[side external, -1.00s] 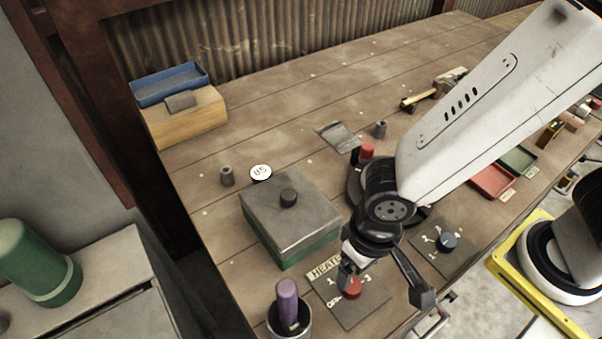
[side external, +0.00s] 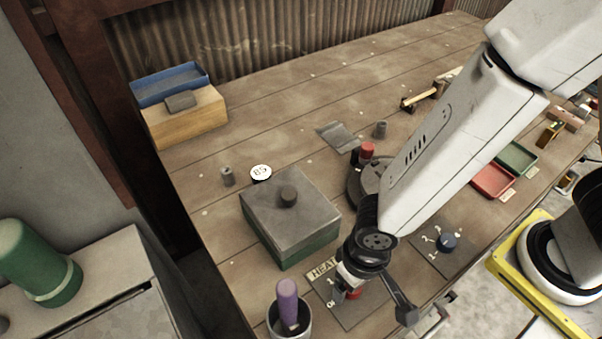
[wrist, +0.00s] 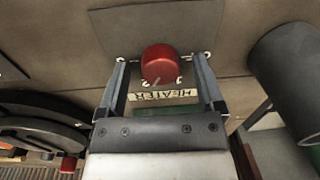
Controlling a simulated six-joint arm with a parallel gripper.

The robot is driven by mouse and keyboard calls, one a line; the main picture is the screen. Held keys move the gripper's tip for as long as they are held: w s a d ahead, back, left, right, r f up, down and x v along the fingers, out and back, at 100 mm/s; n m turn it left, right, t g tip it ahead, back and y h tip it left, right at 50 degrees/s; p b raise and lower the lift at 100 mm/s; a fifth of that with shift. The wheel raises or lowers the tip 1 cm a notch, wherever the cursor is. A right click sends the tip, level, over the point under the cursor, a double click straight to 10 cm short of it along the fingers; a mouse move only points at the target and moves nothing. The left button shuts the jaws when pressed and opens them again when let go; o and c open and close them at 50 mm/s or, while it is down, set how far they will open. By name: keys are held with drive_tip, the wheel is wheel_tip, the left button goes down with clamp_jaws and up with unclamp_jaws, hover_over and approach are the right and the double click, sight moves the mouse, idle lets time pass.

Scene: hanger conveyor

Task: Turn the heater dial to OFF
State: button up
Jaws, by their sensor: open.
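The heater dial is a red knob (wrist: 160,63) on a grey plate (side external: 362,309) marked HEATER, with numbers and an OFF label around the knob. In the side external view the knob (side external: 353,293) is mostly hidden behind my gripper. My gripper (wrist: 158,62) is open above the plate, with one finger on each side of the knob. In the wrist view there is a gap between each finger and the knob, and I cannot tell how far down the fingertips reach. The pointer's exact setting is hard to read.
A grey-lidded green box (side external: 290,225) stands just behind the heater plate. A metal cup with a purple-handled tool (side external: 288,300) is close on its left.

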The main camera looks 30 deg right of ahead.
clamp_jaws()
drive_tip(key=shift+n, duration=0.4)
drive_tip(key=n, duration=1.1)
drive_tip(key=shift+n+g, duration=0.3)
drive_tip(key=n, duration=0.5)
drive_tip(key=shift+w+n+h, duration=0.1)
drive_tip(key=shift+n+h, duration=0.2)
drive_tip(key=n, duration=0.6)
